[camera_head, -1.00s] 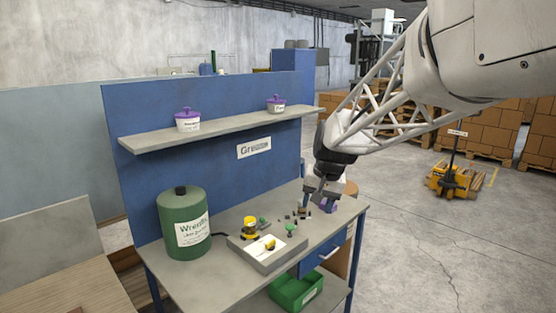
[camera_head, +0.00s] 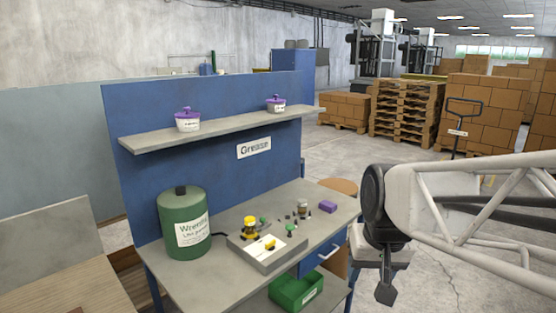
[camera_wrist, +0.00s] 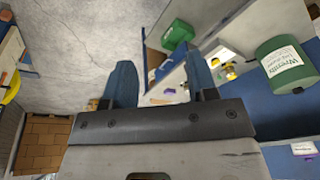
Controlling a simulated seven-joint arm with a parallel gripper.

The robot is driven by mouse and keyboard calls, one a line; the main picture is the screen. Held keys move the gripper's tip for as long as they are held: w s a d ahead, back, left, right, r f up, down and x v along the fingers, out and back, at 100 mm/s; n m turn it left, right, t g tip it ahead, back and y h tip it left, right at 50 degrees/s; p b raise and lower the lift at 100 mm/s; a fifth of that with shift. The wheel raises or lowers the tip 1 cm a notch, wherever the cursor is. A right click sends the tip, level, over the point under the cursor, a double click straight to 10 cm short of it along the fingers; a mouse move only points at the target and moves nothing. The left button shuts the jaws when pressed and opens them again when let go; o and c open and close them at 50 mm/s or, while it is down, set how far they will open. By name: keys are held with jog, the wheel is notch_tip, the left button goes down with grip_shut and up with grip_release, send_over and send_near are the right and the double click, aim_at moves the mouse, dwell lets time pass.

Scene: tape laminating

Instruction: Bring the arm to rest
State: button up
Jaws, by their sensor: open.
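My gripper (camera_head: 386,292) hangs in the air to the right of the workbench, clear of the bench top (camera_head: 190,290). In the wrist view its two blue-grey fingers (camera_wrist: 163,85) stand apart with nothing held between them. A purple block (camera_head: 328,207) lies on the bench's right part, apart from the gripper. The arm reaches in from the right edge of the head view.
A green Wrenslix drum (camera_head: 183,225) stands on the bench beside a grey tray (camera_head: 268,260) with small yellow tools. A shelf (camera_head: 215,130) carries two purple-lidded tubs. A green bin (camera_head: 296,292) sits below.

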jog(key=s+d+f, duration=0.2)
jog(key=s+f, duration=0.1)
jog(key=s, duration=0.6)
jog(key=shift+s+f+h, duration=0.15)
jog(key=shift+s+h, duration=0.25)
dwell(1.6)
